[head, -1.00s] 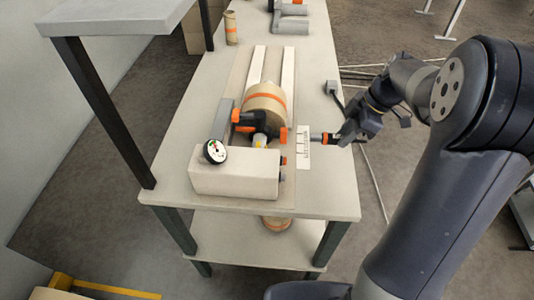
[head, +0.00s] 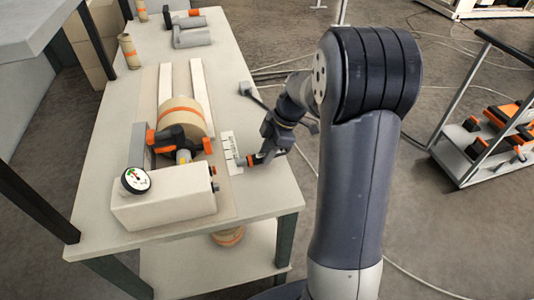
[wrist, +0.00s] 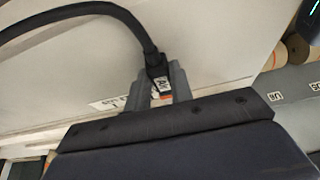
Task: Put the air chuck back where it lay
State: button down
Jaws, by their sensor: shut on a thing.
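My gripper (head: 262,158) is at the right edge of the bench (head: 245,192), just right of a white marked plate (head: 231,152). In the wrist view my gripper (wrist: 161,85) is shut on the air chuck (wrist: 159,84), a small dark piece with a white "AIR" label and a bit of orange. A black hose (wrist: 105,8) arches from its top to the left. In the head view the chuck (head: 250,160) shows as a small orange and dark piece pointing left toward the plate. Whether it touches the bench I cannot tell.
In front stands a white block (head: 165,203) with a dial gauge (head: 136,181). A cart (head: 480,160) stands right.

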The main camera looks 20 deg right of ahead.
jog(key=shift+f, duration=0.45)
jog(key=shift+f, duration=0.2)
jog(key=c, duration=1.3)
grip_release()
jog(key=shift+o, duration=0.2)
jog(key=shift+r, duration=0.2)
jog(key=v, duration=1.2)
